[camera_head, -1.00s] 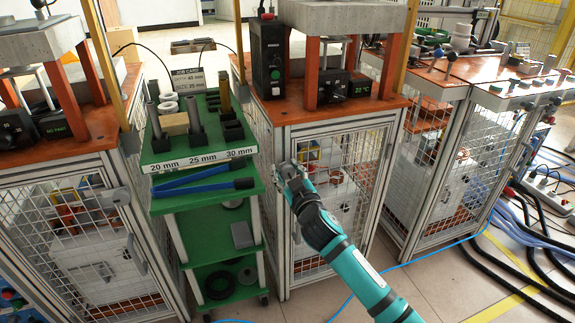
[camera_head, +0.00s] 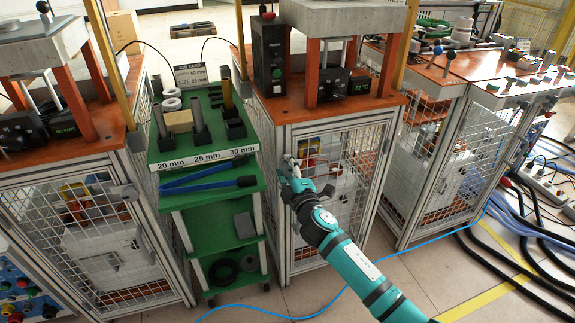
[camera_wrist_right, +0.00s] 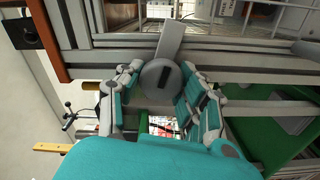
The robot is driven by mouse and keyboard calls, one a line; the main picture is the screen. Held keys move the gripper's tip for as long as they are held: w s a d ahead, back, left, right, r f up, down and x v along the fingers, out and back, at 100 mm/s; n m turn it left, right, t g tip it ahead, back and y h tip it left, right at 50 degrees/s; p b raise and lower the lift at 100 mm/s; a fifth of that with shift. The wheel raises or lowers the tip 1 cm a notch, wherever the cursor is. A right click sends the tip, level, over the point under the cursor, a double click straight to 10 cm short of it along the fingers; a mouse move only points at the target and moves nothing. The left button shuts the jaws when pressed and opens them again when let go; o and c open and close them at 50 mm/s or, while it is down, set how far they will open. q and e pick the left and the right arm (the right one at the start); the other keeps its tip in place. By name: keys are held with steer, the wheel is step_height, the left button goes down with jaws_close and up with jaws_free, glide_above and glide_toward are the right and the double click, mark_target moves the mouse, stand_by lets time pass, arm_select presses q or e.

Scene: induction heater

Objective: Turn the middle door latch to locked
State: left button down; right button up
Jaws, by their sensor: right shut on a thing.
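The middle cabinet door (camera_head: 338,205) is a mesh door in a metal frame below an orange top. Its latch (camera_wrist_right: 160,77) shows in the right wrist view as a grey round knob with a flat lever pointing up in the picture. My right gripper (camera_head: 290,168) is at the door's left frame edge in the head view and hides most of the latch there. In the wrist view my right gripper (camera_wrist_right: 160,85) has its fingers on both sides of the knob, shut on it. My left gripper is not in view.
A green trolley (camera_head: 205,162) with tools and size labels stands left of the middle cabinet. Another mesh cabinet (camera_head: 85,235) is at the left, one more (camera_head: 455,150) at the right. A blue cable (camera_head: 345,290) and several black hoses (camera_head: 510,235) lie on the floor.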

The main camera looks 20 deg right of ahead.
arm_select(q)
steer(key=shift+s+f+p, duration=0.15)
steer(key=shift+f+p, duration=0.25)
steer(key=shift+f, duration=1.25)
arm_select(e)
steer(key=shift+f+n, duration=0.15)
steer(key=shift+n, duration=1.45)
steer(key=o, duration=1.2)
steer(key=shift+c, duration=0.2)
steer(key=s, duration=1.2)
steer(key=shift+d, duration=0.15)
